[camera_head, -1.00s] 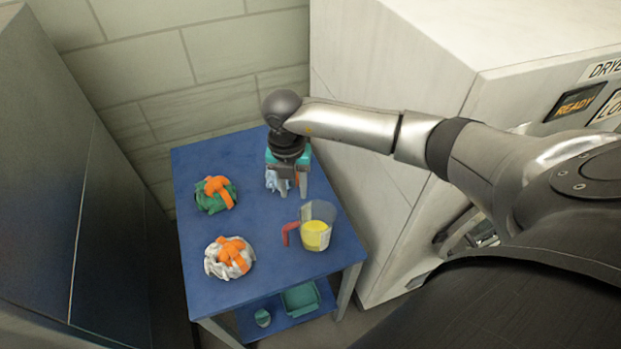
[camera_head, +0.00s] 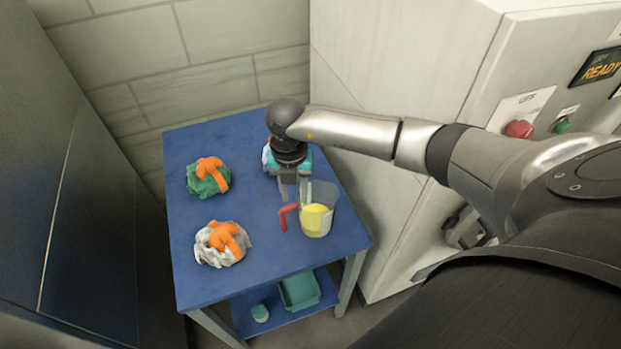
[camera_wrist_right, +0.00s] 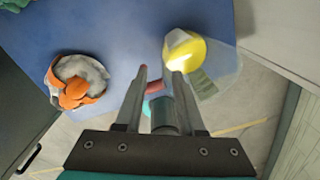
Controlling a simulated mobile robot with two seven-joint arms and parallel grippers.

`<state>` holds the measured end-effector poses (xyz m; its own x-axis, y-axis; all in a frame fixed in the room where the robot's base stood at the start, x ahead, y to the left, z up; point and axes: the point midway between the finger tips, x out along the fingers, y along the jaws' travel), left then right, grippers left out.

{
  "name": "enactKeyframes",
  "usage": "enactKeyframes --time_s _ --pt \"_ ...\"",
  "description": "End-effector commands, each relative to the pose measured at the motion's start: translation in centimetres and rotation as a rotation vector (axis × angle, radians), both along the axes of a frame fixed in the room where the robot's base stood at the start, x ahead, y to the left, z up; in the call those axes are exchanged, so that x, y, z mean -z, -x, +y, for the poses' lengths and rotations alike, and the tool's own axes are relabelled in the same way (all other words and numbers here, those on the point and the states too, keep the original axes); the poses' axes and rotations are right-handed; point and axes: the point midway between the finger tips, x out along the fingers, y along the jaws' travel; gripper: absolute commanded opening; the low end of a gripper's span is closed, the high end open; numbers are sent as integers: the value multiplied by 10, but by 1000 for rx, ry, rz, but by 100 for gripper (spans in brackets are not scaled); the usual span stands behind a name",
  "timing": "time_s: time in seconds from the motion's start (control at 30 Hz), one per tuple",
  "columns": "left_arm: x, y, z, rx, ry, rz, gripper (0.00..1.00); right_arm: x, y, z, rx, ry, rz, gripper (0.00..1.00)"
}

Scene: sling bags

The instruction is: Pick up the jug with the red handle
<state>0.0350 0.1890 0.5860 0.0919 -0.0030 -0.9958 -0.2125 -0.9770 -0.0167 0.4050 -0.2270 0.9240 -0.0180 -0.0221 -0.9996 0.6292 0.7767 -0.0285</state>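The clear jug (camera_head: 321,208) with yellow contents stands upright on the blue table. Its red handle (camera_head: 284,216) points left in the head view. My right gripper (camera_head: 294,198) is open and empty, fingers pointing down, just behind the handle and beside the jug. In the right wrist view, the jug (camera_wrist_right: 188,52) is beyond the right fingertip and the red handle (camera_wrist_right: 154,87) shows in the gap between the open fingers (camera_wrist_right: 161,72). I cannot tell whether the fingers are at the handle's height. My left gripper is not in view.
On the blue table (camera_head: 190,285) lie a green bundle (camera_head: 203,181) and a white bundle (camera_head: 212,250), both with orange bands. A whitish item (camera_head: 266,157) is partly hidden behind my gripper. A teal tray (camera_head: 299,291) is on the lower shelf. A white machine (camera_head: 400,60) stands right.

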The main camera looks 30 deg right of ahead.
Motion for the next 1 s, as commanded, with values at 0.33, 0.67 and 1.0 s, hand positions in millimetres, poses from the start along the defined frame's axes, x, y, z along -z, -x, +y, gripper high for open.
enactKeyframes --time_s 0.33,0.67,1.0 --pt "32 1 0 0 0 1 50 38 6 -6 0 0 0 38" --pt "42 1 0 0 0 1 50 49 6 -6 1 0 -1 38" --pt "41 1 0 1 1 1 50 48 6 -6 0 -1 -1 12"
